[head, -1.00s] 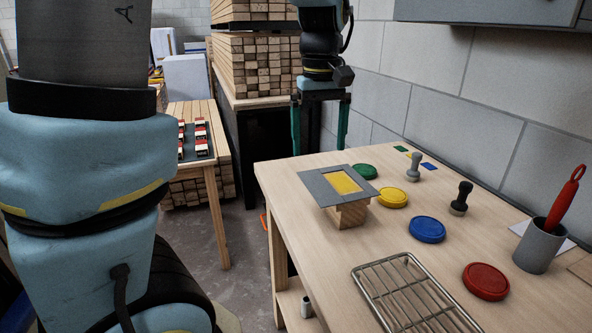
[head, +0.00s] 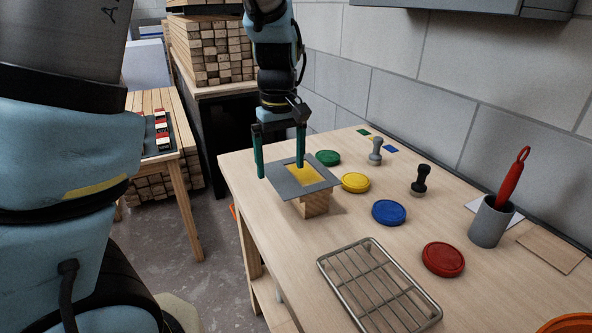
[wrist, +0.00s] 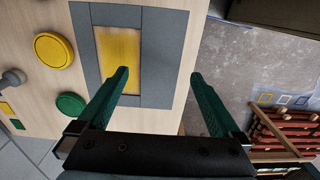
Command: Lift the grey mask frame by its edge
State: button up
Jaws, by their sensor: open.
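The grey mask frame (head: 286,187) lies flat on a wooden batten (head: 316,206) near the bench's left edge. Yellow shows through its window. It also shows in the wrist view (wrist: 165,45). My gripper (head: 281,172) is open and empty, pointing down over the frame's left side in the head view. One finger hangs outside the frame's outer edge and the other is over the yellow window. In the wrist view my gripper (wrist: 160,74) has its fingertips on either side of one grey strip. I cannot tell how far the tips are above the frame.
Green (head: 328,158), yellow (head: 355,182), blue (head: 389,212) and red (head: 443,259) discs lie to the right. Grey (head: 376,152) and black (head: 420,180) stamps stand behind. A wire rack (head: 378,285) lies in front. A grey cup (head: 491,222) holds a red-handled tool.

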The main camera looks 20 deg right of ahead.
jog(key=shift+f, duration=0.8)
jog(key=shift+c, duration=0.2)
jog(key=c, duration=1.3)
jog(key=shift+c, duration=0.2)
jog(key=shift+r, duration=0.15)
